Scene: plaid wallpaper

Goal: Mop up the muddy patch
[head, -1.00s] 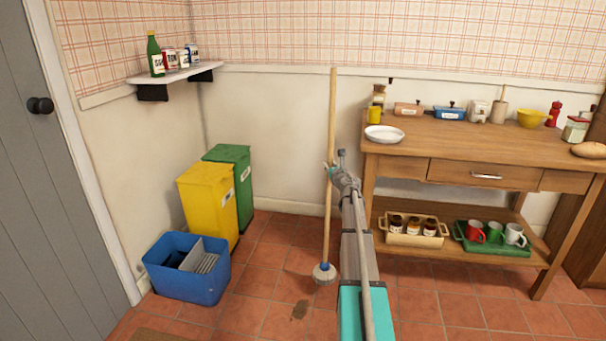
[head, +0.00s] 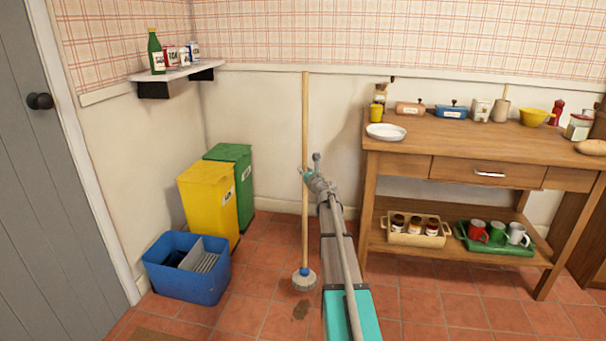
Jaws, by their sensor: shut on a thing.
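The mop (head: 305,130) stands upright, with a long wooden handle and a grey head (head: 304,281) with a blue collar at the bottom. My gripper (head: 306,178) is shut on the mop's handle around its middle. The muddy patch (head: 300,311) is a small brown stain on the red floor tiles, just in front of and below the mop head in the head view. The mop head appears just behind the patch, not covering it. I cannot tell whether the mop head touches the floor.
A blue crate (head: 158,279), a yellow bin (head: 205,208) and a green bin (head: 240,166) stand at the left. A wooden table (head: 440,150) with a lower shelf stands at the right. A wall shelf (head: 172,75) is at upper left.

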